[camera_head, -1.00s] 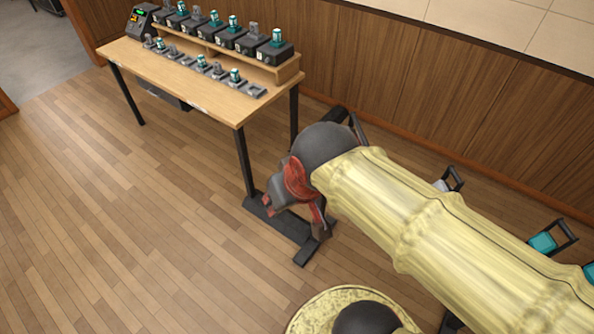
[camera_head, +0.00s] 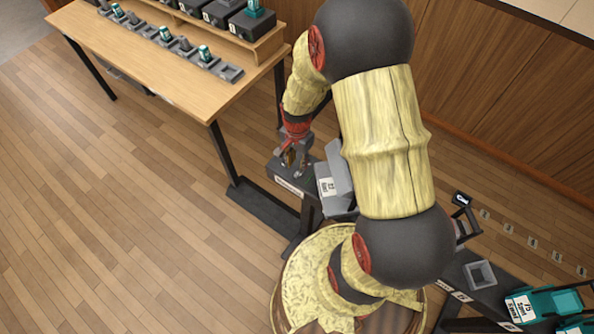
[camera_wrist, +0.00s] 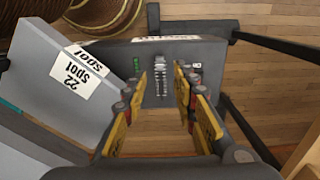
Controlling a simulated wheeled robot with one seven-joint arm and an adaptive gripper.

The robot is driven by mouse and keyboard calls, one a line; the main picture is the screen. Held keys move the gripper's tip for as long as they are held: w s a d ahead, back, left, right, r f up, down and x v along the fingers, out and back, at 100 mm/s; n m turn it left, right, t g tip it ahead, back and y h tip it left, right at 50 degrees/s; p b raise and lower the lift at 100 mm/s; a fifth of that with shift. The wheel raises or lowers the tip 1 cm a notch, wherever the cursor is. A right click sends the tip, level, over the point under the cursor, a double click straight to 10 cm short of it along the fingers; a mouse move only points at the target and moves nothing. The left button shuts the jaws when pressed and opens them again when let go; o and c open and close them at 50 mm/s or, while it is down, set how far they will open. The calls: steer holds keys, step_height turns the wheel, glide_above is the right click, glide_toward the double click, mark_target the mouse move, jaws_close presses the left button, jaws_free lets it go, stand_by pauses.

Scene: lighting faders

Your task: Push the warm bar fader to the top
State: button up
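I cannot identify the warm bar fader; no label naming it is readable. My gripper (camera_head: 297,160) is at the dark panel (camera_head: 262,168) right of the wooden table. In the wrist view my gripper (camera_wrist: 158,92) has its yellow-padded fingers apart with nothing held. Beyond and between the fingertips is a dark grey panel (camera_wrist: 206,50) with a white label strip. It bears a small silver ribbed part (camera_wrist: 160,76) and a small green part (camera_wrist: 136,66). I cannot tell whether the fingertips touch them.
A grey box (camera_wrist: 52,85) labelled "22 Spot" stands beside my gripper; it also shows in the head view (camera_head: 340,178). A wooden table (camera_head: 150,75) with grey and teal parts is at upper left. Teal boxes (camera_head: 540,303) are at lower right. Open floor is at left.

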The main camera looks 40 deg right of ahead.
mark_target(297, 173)
step_height(297, 173, down, 6)
steer(key=shift+f+b, duration=0.1)
steer(key=shift+b, duration=0.6)
steer(key=shift+c, duration=1.1)
jaws_close()
